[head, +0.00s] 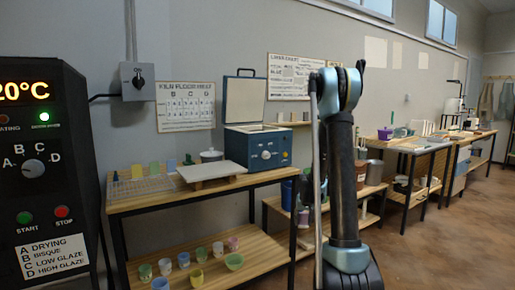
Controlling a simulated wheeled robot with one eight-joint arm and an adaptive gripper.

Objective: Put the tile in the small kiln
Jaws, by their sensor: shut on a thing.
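The small kiln (258,148) is a blue box with dials on its front. It stands on the right end of a wooden table (130,204), and its lid (244,98) is raised. Its inside is hidden from this angle. I cannot tell which tile the task means. My arm rises right of the kiln; my gripper is not in view, nor is anything it holds.
A pale flat slab (211,170) lies in front of the kiln, with a wire rack (142,187) to its left. A lidded pot (211,155) stands behind. A black control box (45,150) fills the left edge.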

